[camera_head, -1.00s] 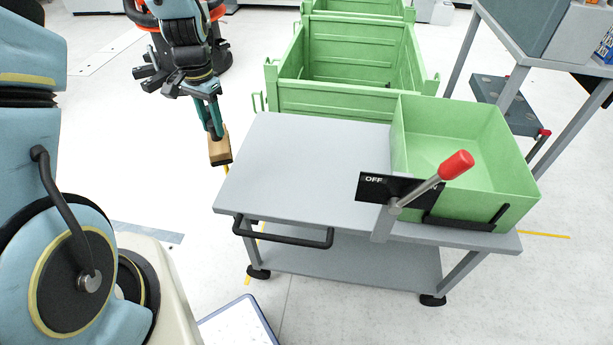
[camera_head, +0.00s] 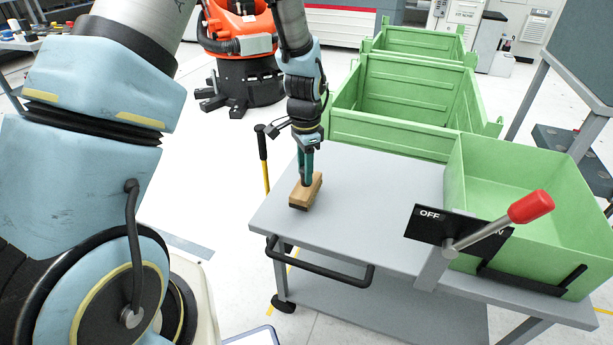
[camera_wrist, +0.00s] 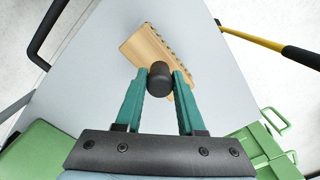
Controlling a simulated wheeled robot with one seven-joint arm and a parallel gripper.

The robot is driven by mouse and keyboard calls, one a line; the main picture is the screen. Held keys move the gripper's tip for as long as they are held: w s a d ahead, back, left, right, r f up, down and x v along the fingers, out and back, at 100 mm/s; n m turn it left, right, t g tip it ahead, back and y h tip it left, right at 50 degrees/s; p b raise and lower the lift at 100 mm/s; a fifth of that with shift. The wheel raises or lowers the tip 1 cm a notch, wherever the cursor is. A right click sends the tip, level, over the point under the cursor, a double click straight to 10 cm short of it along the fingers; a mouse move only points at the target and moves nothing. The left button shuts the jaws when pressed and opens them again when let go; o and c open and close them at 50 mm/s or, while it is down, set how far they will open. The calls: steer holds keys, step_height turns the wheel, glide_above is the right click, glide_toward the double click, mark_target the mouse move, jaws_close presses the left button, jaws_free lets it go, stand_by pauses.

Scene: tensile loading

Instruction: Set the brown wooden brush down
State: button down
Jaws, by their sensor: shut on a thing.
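The brown wooden brush (camera_head: 306,191) has a light wooden block and a dark underside. My gripper (camera_head: 306,180) is shut on it from above, over the left part of the grey cart top (camera_head: 375,200). The brush is at or just above that surface; I cannot tell whether it touches. In the wrist view the wooden block (camera_wrist: 150,45) shows beyond the green fingers (camera_wrist: 158,82), which close on a dark round knob (camera_wrist: 160,76). The cart top (camera_wrist: 95,75) lies behind it.
A green bin (camera_head: 530,185) stands on the cart's right, with a red-tipped OFF lever (camera_head: 530,207) in front. Larger green crates (camera_head: 400,100) stand behind. A yellow-and-black pole (camera_head: 264,160) rises by the cart's left edge. The middle of the cart top is clear.

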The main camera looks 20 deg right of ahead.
steer(key=shift+f, duration=1.05)
steer(key=shift+f, duration=0.2)
steer(key=c, duration=0.5)
jaws_free()
step_height(320, 180, up, 12)
steer(key=shift+r, duration=0.2)
